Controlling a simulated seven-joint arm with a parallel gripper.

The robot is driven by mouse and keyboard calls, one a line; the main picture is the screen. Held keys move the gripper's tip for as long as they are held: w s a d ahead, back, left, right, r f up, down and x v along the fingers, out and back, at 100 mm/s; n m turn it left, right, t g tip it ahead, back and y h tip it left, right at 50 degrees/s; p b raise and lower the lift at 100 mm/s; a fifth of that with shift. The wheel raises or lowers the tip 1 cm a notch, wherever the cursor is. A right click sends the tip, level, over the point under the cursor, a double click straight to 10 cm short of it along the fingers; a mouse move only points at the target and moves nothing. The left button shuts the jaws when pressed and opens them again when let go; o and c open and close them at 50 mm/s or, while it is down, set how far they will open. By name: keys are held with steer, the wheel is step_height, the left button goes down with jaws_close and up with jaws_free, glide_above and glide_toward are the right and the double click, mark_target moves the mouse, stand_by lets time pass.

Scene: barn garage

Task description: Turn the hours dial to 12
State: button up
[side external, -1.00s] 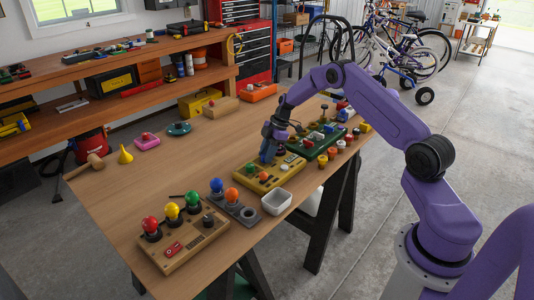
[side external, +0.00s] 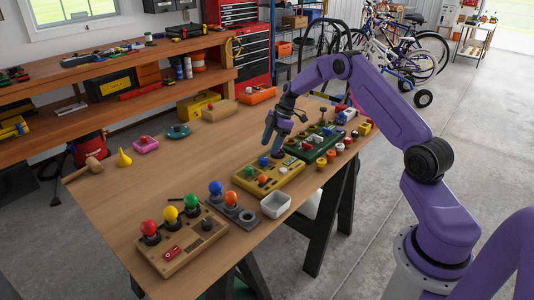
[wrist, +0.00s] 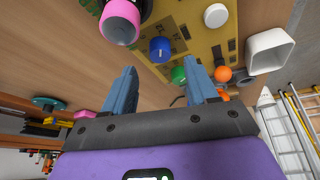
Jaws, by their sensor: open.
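The yellow panel (side external: 290,180) lies on the table, with a blue knob (side external: 263,161), a green knob (side external: 249,171) and an orange knob (side external: 262,180) on it. My gripper (side external: 270,138) is open and empty, above and behind the panel. Its two blue fingers (wrist: 161,68) are apart, with nothing between them touched.
A white bin (side external: 275,204) stands beside the panel's front. A brown box with coloured knobs (side external: 180,245) lies nearer, and a green panel (side external: 313,143) lies beyond. A toy mallet (side external: 93,164) and yellow funnel (side external: 124,158) lie at the left. The table's middle is clear.

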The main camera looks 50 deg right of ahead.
steer(key=v, duration=1.2)
steer(key=shift+s, duration=0.1)
steer(key=s+a+r+g+h, duration=0.1)
steer(key=s+a+r, duration=0.1)
steer(key=s+a, duration=0.5)
steer(key=s+a+r+m, duration=0.1)
steer(key=s+a+r, duration=0.1)
steer(key=a, duration=0.8)
steer(key=s+a+r+g+h, duration=0.1)
steer(key=s+a+r, duration=0.1)
steer(key=s+a, duration=0.5)
steer(key=s+a+h, duration=0.1)
steer(key=s+a, duration=0.6)
steer(key=s, duration=0.6)
steer(key=s+d+f, duration=0.2)
steer(key=s+d, duration=0.1)
steer(key=s, duration=0.8)
steer(key=shift+s+m+h, duration=0.3)
steer(key=shift+m+h, duration=0.1)
